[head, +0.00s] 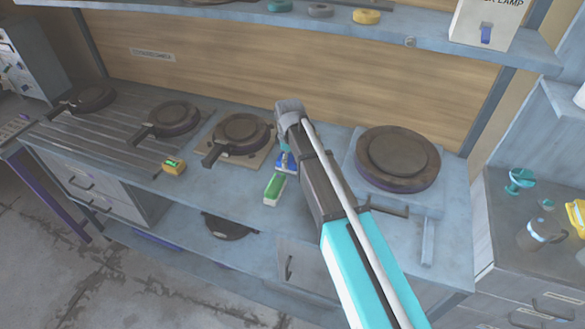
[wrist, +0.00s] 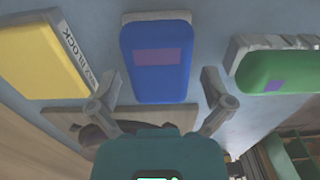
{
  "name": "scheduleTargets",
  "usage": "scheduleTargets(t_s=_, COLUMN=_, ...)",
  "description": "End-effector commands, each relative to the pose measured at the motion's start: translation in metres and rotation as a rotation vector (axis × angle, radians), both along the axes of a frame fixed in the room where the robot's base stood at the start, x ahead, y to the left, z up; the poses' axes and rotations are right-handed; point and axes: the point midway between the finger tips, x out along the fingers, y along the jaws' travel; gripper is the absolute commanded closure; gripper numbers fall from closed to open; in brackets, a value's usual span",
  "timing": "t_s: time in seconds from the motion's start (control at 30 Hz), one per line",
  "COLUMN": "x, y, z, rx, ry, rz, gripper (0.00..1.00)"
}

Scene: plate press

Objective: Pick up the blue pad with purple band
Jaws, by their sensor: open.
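The blue pad (wrist: 157,80) with a purple band (wrist: 158,57) lies on the grey-blue bench in the wrist view, on a pale base. My gripper (wrist: 160,82) is open, with one finger to each side of the pad's near end. I cannot tell whether the fingers touch it, and nothing is held. In the head view the blue pad (head: 286,163) is partly hidden beside my dark arm link. The gripper's fingers are not clear in that view.
A green pad (wrist: 280,70) with a purple patch lies right of the blue one, and a yellow block (wrist: 40,60) lies left. In the head view the green pad (head: 274,188) is in front, with round plates (head: 238,132) and (head: 398,157) on either side. A shelf (head: 420,40) hangs above.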

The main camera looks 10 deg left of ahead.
Motion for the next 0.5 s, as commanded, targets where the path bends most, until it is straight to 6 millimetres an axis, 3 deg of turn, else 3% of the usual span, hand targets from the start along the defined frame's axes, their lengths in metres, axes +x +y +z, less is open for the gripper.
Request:
scheduleTargets(t_s=0.13, x=-0.0001, y=0.0001, z=-0.0113, rx=0.000, ry=0.000, rz=0.000, gripper=0.00)
scheduleTargets(t_s=0.5, x=-0.0001, y=0.0001, z=-0.0127, rx=0.000, ry=0.000, rz=0.000, gripper=0.00)
